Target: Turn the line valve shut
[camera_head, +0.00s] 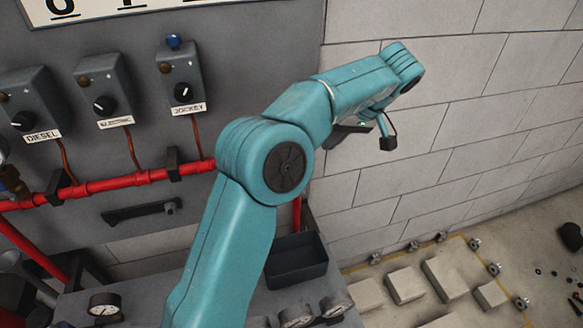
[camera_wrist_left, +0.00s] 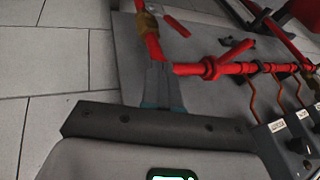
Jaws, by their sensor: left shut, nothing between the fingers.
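My left gripper (camera_wrist_left: 160,80) is shut and empty in the wrist view, its grey fingers beside the red pipe. A brass valve body (camera_wrist_left: 148,22) with a red lever (camera_wrist_left: 177,26) sits on the upright pipe just beyond the fingertips. The lever slants away from the pipe; I cannot tell whether the fingers touch anything. In the head view my left gripper (camera_head: 352,130) is mostly hidden behind my teal arm, and the valve is hidden there. My right gripper is in neither view.
The red pipe (camera_head: 120,183) runs along the grey panel below several control boxes with knobs, such as the jockey box (camera_head: 181,80). A dark tray (camera_head: 297,262) and gauges (camera_head: 105,303) are below. A block wall (camera_head: 450,120) stands at right.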

